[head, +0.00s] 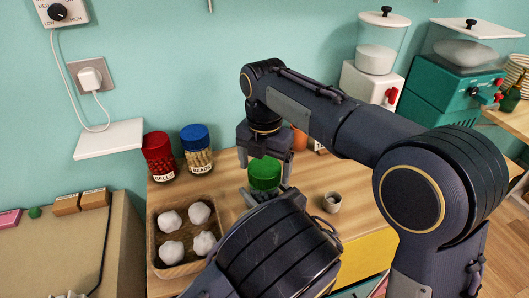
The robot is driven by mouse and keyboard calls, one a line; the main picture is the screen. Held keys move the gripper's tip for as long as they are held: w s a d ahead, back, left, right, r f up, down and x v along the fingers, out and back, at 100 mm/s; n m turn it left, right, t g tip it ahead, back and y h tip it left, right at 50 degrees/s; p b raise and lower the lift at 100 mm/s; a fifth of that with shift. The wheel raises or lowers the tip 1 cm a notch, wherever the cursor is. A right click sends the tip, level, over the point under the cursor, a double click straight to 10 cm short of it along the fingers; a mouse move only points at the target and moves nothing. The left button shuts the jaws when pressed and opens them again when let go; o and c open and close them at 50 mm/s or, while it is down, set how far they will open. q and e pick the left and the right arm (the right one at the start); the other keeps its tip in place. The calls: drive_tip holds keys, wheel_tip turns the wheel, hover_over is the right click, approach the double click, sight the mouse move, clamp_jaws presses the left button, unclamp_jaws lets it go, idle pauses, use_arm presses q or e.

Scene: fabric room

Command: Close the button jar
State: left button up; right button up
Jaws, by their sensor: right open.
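A jar with a green top (264,175) stands on the wooden counter, taken to be the button jar; its label and lower body are hidden. Whether the green lid is fully seated cannot be told. My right gripper (265,160) points down from above, open, with a finger on each side of the green top. My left gripper (265,194) reaches in from below, its fingers near the lower part of the jar; whether they grip it is not clear.
A red-lidded BELLS jar (157,158) and a blue-lidded BEADS jar (196,150) stand to the left. A wooden tray (154,222) holds several white lumps. A small grey cup (332,202) is to the right. An orange thing (299,140) is partly hidden behind my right gripper.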

drive_tip(key=shift+f, duration=0.35)
drive_tip(key=shift+c, duration=0.5)
